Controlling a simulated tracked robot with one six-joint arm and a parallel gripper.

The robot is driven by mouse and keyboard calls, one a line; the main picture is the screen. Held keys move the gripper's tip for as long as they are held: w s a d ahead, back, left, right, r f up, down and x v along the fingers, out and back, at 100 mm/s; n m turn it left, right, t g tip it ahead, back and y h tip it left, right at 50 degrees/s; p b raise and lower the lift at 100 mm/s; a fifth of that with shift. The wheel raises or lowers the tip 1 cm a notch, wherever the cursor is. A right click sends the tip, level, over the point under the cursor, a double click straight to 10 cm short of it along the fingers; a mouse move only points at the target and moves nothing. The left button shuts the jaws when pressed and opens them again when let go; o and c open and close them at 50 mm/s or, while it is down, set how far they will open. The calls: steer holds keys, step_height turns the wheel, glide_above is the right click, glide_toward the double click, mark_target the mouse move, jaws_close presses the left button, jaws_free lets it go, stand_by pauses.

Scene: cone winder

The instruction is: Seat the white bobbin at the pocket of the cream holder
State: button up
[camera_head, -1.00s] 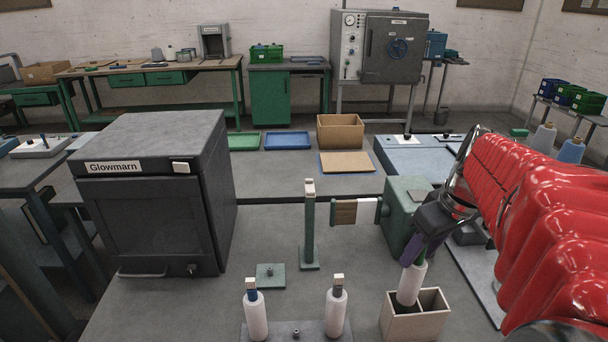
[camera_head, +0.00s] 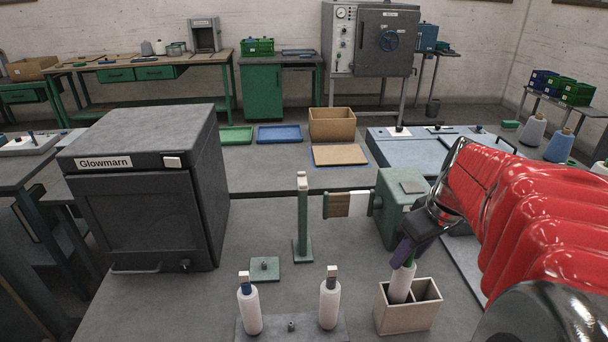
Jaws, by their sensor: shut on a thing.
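The cream holder (camera_head: 407,318) is an open two-compartment box at the lower right of the bench. The white bobbin (camera_head: 401,284) is at its left compartment, with its lower end below the rim and a slight tilt. The bobbin's bottom is hidden by the holder, so I cannot tell whether it touches the floor of the compartment. My gripper (camera_head: 404,254) comes from the upper right and is shut on the top of the bobbin. The right compartment looks empty and dark.
Two similar white bobbins (camera_head: 250,310) (camera_head: 329,305) stand on a grey plate left of the holder. Behind them are a green post (camera_head: 302,220) and a green winder (camera_head: 400,205) with a brown-and-white roll. A dark Glowmarn cabinet (camera_head: 145,220) fills the left.

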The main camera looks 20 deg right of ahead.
mark_target(403, 275)
steer(key=shift+f, duration=0.5)
steer(key=shift+f, duration=3.05)
steer(key=o, duration=1)
steer(key=shift+o, duration=0.2)
